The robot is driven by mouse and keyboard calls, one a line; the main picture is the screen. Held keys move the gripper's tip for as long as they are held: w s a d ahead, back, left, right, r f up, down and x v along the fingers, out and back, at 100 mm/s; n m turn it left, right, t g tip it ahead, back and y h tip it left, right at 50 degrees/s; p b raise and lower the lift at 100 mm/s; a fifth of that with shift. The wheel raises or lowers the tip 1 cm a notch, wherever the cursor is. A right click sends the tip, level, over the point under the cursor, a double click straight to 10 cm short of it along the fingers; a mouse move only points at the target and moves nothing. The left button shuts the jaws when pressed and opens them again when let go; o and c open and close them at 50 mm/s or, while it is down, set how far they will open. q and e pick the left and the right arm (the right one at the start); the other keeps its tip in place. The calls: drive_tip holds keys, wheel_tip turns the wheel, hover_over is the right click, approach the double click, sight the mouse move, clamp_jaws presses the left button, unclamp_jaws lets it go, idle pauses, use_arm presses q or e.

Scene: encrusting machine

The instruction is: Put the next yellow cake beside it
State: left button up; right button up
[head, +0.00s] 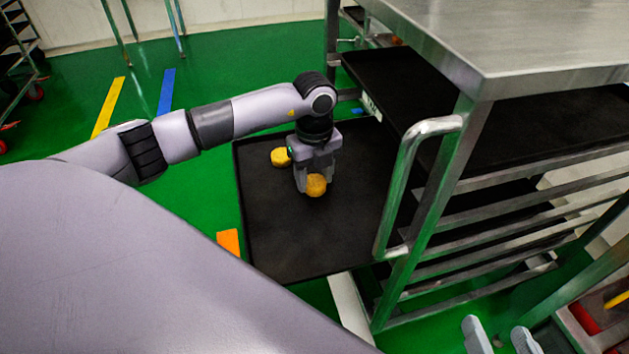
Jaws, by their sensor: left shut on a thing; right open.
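A yellow cake (281,157) lies on the black tray (275,235), near its far left edge. My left gripper (315,182) is over the tray, pointing down, just right of and nearer than that cake. It is shut on a second cake (316,187), golden-brown yellow, which shows between its fingers. The two cakes are a short gap apart. I cannot tell whether the held cake touches the tray. My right gripper (496,327) is at the bottom right edge, open and empty, with only its two grey fingers in view.
A steel rack (470,130) with a handle and several dark shelves stands right of the tray, and a steel top overhangs at the upper right. The near part of the tray is bare. Green floor with yellow, blue and orange marks lies to the left.

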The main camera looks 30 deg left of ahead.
sight(315, 179)
use_arm(q)
drive_tip(key=shift+f, duration=0.3)
use_arm(e)
drive_tip(key=shift+d, duration=0.1)
use_arm(q)
drive_tip(key=shift+f, duration=0.2)
drive_tip(key=o, duration=1)
drive_tip(key=shift+o, duration=0.2)
drive_tip(key=shift+r, duration=0.1)
drive_tip(key=shift+r, duration=0.35)
wheel_tip(315, 179, up, 5)
drive_tip(key=p, duration=0.2)
drive_tip(key=shift+p, duration=0.3)
wheel_tip(315, 179, up, 7)
drive_tip(key=p, duration=0.2)
drive_tip(key=shift+f, duration=0.2)
use_arm(e)
drive_tip(key=shift+s+d+r+g+h, duration=0.2)
drive_tip(key=shift+d+r+g+h, duration=0.2)
drive_tip(key=shift+d+h, duration=0.1)
